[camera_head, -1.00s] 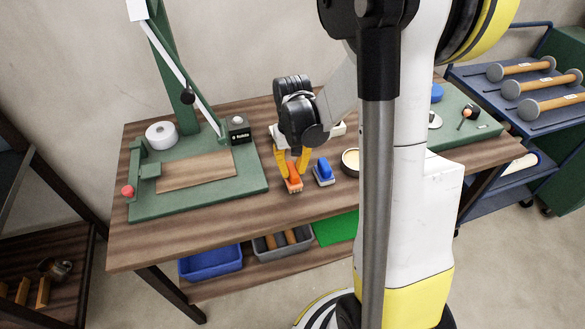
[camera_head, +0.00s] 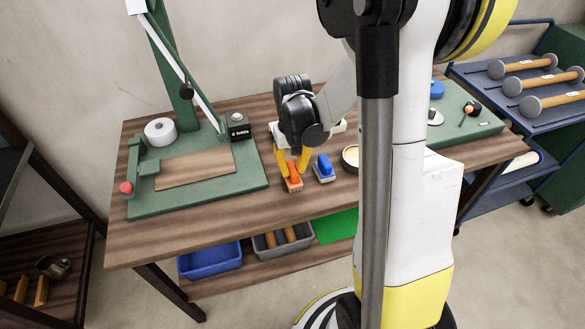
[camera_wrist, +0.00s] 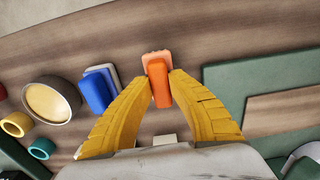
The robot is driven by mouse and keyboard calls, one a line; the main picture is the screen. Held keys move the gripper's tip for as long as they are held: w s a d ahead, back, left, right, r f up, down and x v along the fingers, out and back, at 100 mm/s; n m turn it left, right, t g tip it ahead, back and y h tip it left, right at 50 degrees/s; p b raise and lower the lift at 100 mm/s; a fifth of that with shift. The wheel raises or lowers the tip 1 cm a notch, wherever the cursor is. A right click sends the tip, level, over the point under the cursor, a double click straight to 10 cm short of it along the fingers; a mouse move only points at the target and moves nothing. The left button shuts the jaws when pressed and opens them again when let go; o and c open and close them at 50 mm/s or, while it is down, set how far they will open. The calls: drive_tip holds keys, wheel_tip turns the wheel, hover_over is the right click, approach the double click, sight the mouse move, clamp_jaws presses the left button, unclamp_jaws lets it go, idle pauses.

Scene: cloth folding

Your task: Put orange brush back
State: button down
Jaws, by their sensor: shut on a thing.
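The orange brush (camera_head: 293,178) is at the wooden table's surface, between the green board and a blue brush (camera_head: 324,168). My gripper (camera_head: 292,160) points down over it, with yellow fingers shut on its sides. In the wrist view the orange brush (camera_wrist: 159,80) lies between the two fingertips (camera_wrist: 159,86), with its paler base at the far end. The blue brush (camera_wrist: 98,90) stands just left of the left finger there, apart from the orange one. I cannot tell whether the orange brush touches the table.
A green board with a frame (camera_head: 245,181) lies left of my gripper, with a white roll (camera_head: 160,131) on it. A round bowl (camera_wrist: 52,100) is beyond the blue brush. Blue (camera_head: 210,262) and grey (camera_head: 284,243) bins sit on the lower shelf. The table's front strip is clear.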

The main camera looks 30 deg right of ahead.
drive_tip(key=c, duration=1.3)
unclamp_jaws()
wheel_tip(320, 180, up, 12)
drive_tip(key=shift+f, duration=0.1)
drive_tip(key=s+a+r+n+t, duration=0.1)
drive_tip(key=s+a+t, duration=0.1)
drive_tip(key=s+a, duration=0.1)
drive_tip(key=s+a+r+n+t, duration=0.1)
drive_tip(key=s+a+r+t, duration=0.1)
drive_tip(key=s+a, duration=0.2)
drive_tip(key=s+a+r+n+t, duration=0.1)
drive_tip(key=s+a+r+t, duration=0.1)
drive_tip(key=a, duration=0.4)
drive_tip(key=shift+s+a+t, duration=0.2)
drive_tip(key=shift+s+t, duration=0.3)
drive_tip(key=shift+s, duration=0.25)
